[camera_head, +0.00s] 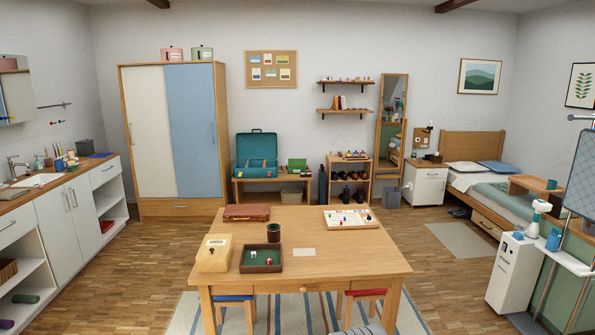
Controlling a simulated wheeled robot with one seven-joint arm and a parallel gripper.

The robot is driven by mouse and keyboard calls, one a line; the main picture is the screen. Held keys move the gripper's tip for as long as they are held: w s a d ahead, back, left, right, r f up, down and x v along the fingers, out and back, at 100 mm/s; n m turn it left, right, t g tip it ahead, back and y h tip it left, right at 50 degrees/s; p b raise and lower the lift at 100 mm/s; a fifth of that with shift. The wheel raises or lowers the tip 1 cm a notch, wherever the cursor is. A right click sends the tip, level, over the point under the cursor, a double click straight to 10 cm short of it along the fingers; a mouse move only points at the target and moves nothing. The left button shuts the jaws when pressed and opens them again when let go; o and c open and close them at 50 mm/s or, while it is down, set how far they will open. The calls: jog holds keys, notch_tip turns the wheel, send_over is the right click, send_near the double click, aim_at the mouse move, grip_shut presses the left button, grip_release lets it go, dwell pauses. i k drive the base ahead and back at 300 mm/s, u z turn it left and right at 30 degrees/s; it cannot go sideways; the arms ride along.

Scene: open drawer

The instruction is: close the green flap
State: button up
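A small green box (297,165) stands on the low wooden bench against the back wall. Its upper part looks like a raised green flap, but it is too small to tell how far open it is. To its left on the same bench is a large teal case (256,168) with its lid standing up. I cannot tell for certain which of these carries the green flap. My gripper is not in view.
A wooden table (340,262) with game boxes and a dice tray (261,268) stands between me and the bench. Open floor lies left of the table (140,260) and to its right. A wardrobe (172,135) and a shoe shelf (349,182) flank the bench.

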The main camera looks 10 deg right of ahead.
aim_at(291, 162)
jog(key=z, duration=1.55)
jog(key=i, duration=5.45)
jog(key=u, duration=1.2)
jog(key=i, duration=4.5)
jog(key=u, duration=1.4)
